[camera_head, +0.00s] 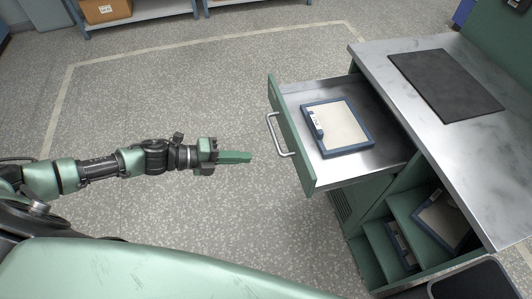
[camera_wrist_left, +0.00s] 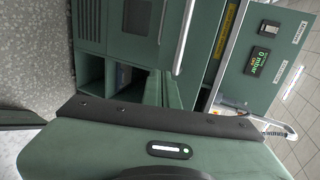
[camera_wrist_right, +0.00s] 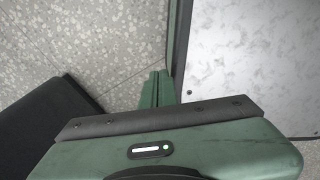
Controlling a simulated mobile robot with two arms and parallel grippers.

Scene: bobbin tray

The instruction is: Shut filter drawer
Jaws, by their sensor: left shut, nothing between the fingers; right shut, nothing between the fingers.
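The filter drawer (camera_head: 290,140) is pulled well out of the green cabinet, with its green front and pale bar handle (camera_head: 279,135) facing left. A filter with a blue frame and a white face (camera_head: 345,125) lies flat inside it. My left gripper (camera_head: 250,157) is shut and empty, pointing at the drawer front from the left, a short gap from the handle. Its closed fingers also show in the left wrist view (camera_wrist_left: 163,88). My right gripper (camera_wrist_right: 158,88) is shut and empty, beside a green edge and a grey marbled surface; it is not visible in the head view.
The metal worktop (camera_head: 400,65) above the drawer carries a dark mat (camera_head: 445,85). Below are open green compartments with more framed filters (camera_head: 440,220). The speckled floor (camera_head: 190,90) left of the drawer is clear. A shelf with a cardboard box (camera_head: 106,10) stands at the back.

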